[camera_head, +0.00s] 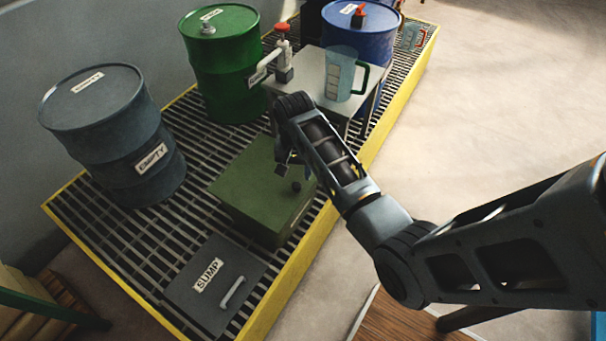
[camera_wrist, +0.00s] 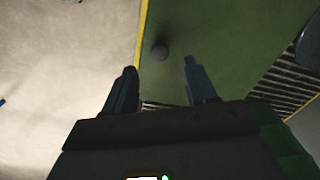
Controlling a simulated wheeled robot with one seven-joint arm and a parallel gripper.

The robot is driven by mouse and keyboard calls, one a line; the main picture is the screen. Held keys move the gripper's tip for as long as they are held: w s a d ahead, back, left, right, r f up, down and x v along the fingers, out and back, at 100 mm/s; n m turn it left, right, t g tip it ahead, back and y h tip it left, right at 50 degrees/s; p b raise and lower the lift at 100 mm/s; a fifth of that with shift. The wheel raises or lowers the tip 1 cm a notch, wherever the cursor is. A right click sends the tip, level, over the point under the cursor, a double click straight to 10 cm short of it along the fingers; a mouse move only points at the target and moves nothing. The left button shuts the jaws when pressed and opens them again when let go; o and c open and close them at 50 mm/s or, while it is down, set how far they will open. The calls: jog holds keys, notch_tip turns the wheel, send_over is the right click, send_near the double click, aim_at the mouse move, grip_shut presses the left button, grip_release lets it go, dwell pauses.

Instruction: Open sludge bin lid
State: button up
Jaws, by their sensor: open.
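The green box (camera_head: 258,190), which looks like the sludge bin, sits on the grating with its flat lid closed. A dark round knob (camera_head: 296,187) stands on the lid near the edge by the yellow rim. My gripper (camera_head: 290,160) is above the lid, close to the knob, and partly hidden by my arm. In the wrist view, my gripper (camera_wrist: 160,85) is open and empty. The knob (camera_wrist: 160,50) shows just beyond the fingertips, roughly between their lines, with the green lid (camera_wrist: 220,40) around it. I cannot tell the exact height of the fingers above the lid.
A grey SUMP hatch (camera_head: 215,285) with a handle lies in front of the bin. A grey EMPTY drum (camera_head: 115,140), a green drum (camera_head: 225,70) and a blue drum (camera_head: 358,40) stand behind. A small table (camera_head: 310,75) holds a jug (camera_head: 340,75).

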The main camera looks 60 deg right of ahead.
aim_at(297, 185)
jog(key=shift+w+d+r, duration=0.15)
jog(key=shift+d+r, duration=0.15)
jog(key=shift+d, duration=0.05)
jog(key=shift+d+f, duration=0.1)
jog(key=shift+f, duration=0.05)
notch_tip(297, 185, down, 7)
jog(key=shift+f, duration=0.2)
jog(key=shift+c, duration=0.2)
grip_shut()
